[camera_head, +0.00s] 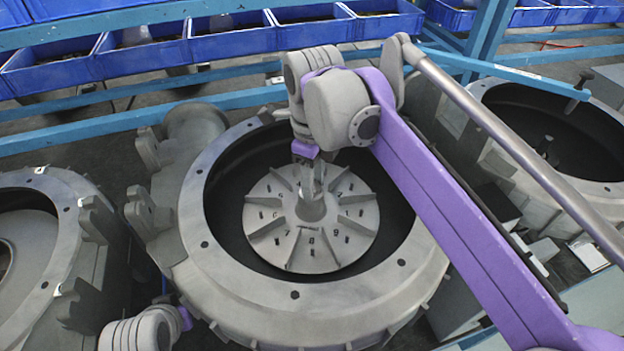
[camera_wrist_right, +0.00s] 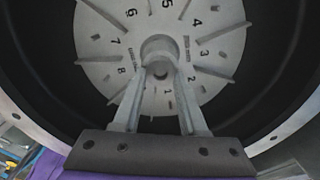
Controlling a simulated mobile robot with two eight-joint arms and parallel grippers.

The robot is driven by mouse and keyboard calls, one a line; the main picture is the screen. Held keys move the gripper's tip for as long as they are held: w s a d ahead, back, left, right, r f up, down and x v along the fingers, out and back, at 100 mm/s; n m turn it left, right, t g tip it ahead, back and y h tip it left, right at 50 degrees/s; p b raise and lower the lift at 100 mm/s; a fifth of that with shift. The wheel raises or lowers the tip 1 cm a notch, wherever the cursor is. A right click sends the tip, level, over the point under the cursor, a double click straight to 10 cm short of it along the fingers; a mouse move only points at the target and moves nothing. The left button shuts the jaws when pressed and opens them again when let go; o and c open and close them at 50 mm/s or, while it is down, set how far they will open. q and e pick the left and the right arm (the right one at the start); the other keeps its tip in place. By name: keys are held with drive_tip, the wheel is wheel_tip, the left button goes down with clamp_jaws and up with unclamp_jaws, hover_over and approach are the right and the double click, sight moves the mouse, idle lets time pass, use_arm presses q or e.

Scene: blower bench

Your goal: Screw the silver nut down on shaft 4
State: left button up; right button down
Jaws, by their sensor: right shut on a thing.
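My right gripper (camera_head: 312,190) points down at the centre of the bladed wheel (camera_head: 275,250) inside the middle blower housing. In the right wrist view its two fingers (camera_wrist_right: 160,74) converge and are shut on a small silver round piece (camera_wrist_right: 158,66), which I take to be the silver nut. It sits at the wheel's central hub (camera_head: 311,208), in line with the shaft. The fingers hide most of the nut and the shaft, so I cannot tell the nut's height on the thread. No shaft number is readable. My left gripper's fingers do not show; only my left wrist appears at lower left.
The housing's thick bolted rim (camera_head: 228,287) surrounds the wheel, with a dark gap between them. More housings stand at left (camera_head: 55,185) and right (camera_head: 610,187). Blue bins (camera_head: 232,43) on a blue rack (camera_head: 100,118) line the back. My purple right arm crosses the right side.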

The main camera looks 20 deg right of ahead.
drive_tip(key=shift+a+f, duration=0.1)
drive_tip(key=shift+f, duration=0.1)
drive_tip(key=c, duration=0.7)
unclamp_jaws()
drive_tip(key=shift+c, duration=0.2)
